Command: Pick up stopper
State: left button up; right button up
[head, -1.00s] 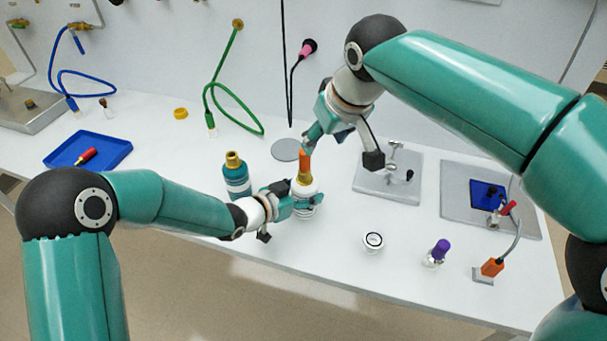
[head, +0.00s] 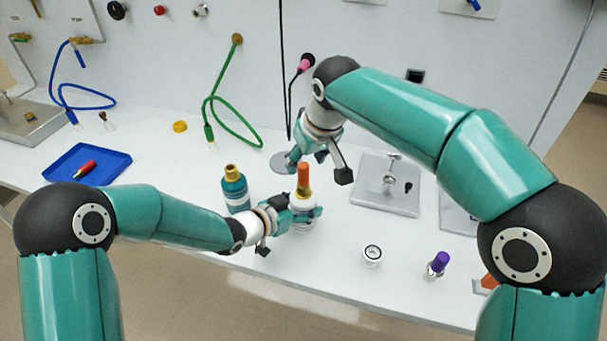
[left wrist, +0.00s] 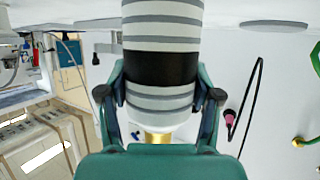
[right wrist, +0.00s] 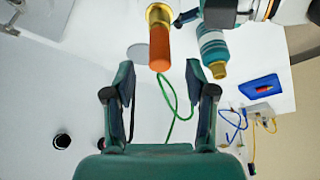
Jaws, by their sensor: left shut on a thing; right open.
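An orange stopper (head: 303,177) stands upright in the gold neck of a white bottle (head: 304,203). The stopper also shows in the right wrist view (right wrist: 159,52), with the gold neck (right wrist: 159,15) above it. My left gripper (head: 306,214) is shut on the bottle's body. In the left wrist view the striped bottle (left wrist: 161,60) fills the space between its fingers, and the stopper is out of sight. My right gripper (head: 297,161) is open and empty, close to the stopper. In the right wrist view the stopper lies just beyond and between its fingertips (right wrist: 160,70), apart from both.
A teal bottle (head: 235,190) with a gold top stands left of the white bottle. A metal stand on a grey plate (head: 385,202) is to the right. A round white item (head: 372,254) and a purple-topped vial (head: 438,263) are front right. A blue tray (head: 60,172) lies left.

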aim_at(305, 165)
jog(key=x, duration=0.4)
grip_shut()
